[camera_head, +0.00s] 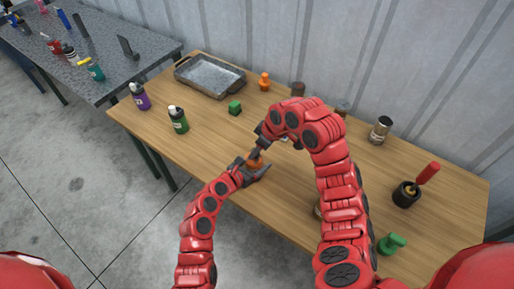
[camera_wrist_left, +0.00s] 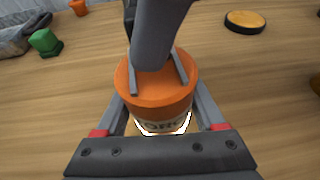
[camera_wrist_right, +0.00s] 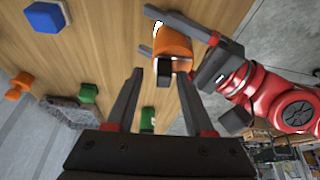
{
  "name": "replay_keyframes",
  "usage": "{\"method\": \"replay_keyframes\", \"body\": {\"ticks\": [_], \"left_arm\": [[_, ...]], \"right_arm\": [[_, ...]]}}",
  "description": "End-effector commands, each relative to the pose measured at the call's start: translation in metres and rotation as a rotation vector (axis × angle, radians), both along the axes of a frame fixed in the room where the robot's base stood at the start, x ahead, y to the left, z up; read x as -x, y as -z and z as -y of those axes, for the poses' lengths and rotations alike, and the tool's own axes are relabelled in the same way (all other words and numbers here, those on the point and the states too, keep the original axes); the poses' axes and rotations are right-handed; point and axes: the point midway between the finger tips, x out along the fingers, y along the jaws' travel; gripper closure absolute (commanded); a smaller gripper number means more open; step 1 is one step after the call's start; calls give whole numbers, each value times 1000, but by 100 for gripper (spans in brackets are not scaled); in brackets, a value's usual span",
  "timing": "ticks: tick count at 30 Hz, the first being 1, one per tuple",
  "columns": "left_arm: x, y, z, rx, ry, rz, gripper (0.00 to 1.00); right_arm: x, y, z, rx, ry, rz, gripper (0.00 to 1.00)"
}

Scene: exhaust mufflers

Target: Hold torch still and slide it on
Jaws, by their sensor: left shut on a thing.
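A green cube (camera_head: 235,108), a metal tray (camera_head: 218,83), an orange figure-like part (camera_head: 264,81) and green bottle (camera_head: 178,119) lie left and behind. A metal can (camera_head: 380,130), red-handled tool in a black pot (camera_head: 406,194) and green part (camera_head: 391,243) stand right.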

Motion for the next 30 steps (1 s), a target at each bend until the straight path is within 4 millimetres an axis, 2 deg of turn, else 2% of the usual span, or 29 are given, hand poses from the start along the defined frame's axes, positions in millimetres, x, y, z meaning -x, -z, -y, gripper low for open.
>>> {"method": "replay_keyframes", "body": {"ticks": [7,11,21,30], "left_arm": [[0,1,0,-1,0,-1,92],[0,1,0,-1,0,-1,92],[0,1,0,-1,-1,-1,92],[0,0,0,-1,-1,-1,92]], "right_arm": [[1,0,0,-1,-2,-1,48],[2,-9,4,-3,1,0,48],[15,-70,25,2,0,2,48],[23,-103,36,1,0,-2,48]]}}
